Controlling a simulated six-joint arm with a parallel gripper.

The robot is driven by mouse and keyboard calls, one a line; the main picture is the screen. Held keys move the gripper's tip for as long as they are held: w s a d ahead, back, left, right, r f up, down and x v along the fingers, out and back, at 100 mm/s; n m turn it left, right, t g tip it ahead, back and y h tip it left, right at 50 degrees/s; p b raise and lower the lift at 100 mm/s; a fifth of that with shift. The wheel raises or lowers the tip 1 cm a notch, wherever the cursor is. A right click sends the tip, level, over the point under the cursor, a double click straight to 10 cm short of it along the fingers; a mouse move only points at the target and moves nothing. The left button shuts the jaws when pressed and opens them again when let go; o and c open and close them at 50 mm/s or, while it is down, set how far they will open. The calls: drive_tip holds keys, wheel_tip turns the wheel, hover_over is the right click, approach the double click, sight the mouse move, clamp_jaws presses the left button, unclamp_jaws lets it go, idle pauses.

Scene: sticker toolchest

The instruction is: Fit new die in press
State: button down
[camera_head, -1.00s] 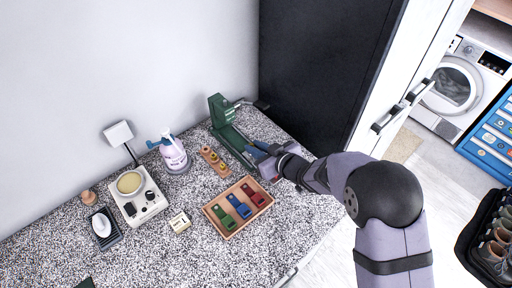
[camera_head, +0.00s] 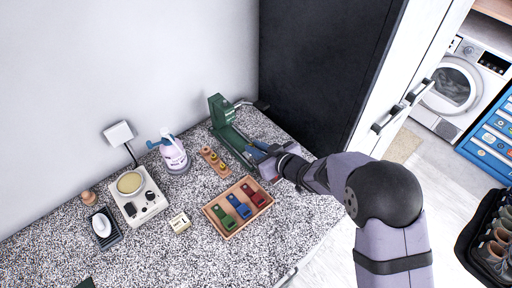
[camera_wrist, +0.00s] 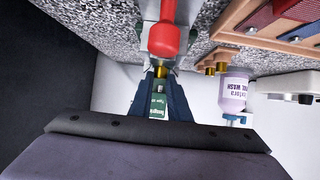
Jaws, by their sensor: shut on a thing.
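The green press (camera_head: 224,119) stands at the back right of the counter, its long bed running toward the front. My gripper (camera_head: 262,154) is low over the front end of the bed. In the wrist view its dark blue fingers (camera_wrist: 160,86) are shut on a small brass die (camera_wrist: 160,72), of which only a little shows. A red handle (camera_wrist: 163,38) lies just beyond the die; whether the die touches it or is seated, I cannot tell. Green press body with a label (camera_wrist: 158,104) shows between the fingers. A wooden die block (camera_head: 214,161) with brass pieces stands left of the press.
A wooden tray (camera_head: 231,234) with green, blue and red pieces lies in front of the press. A spray bottle (camera_head: 173,154), a small box (camera_head: 180,222) and a white device (camera_head: 151,207) stand to the left. A dark cabinet (camera_head: 318,75) rises close behind on the right.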

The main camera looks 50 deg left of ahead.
drive_tip(key=shift+f+b, duration=0.4)
drive_tip(key=shift+f, duration=0.1)
drive_tip(key=c, duration=1.7)
unclamp_jaws()
drive_tip(key=shift+d, duration=0.1)
drive_tip(key=shift+o, duration=0.2)
drive_tip(key=shift+f, duration=0.1)
drive_tip(key=shift+d, duration=0.25)
drive_tip(key=shift+o, duration=0.4)
drive_tip(key=b+v, duration=0.1)
drive_tip(key=v, duration=0.4)
drive_tip(key=shift+w+d+r+b, duration=0.15)
drive_tip(key=shift+r+b, duration=0.15)
drive_tip(key=shift+b, duration=0.1)
drive_tip(key=shift+d+r, duration=0.5)
drive_tip(key=shift+d, duration=0.1)
drive_tip(key=shift+s, duration=0.2)
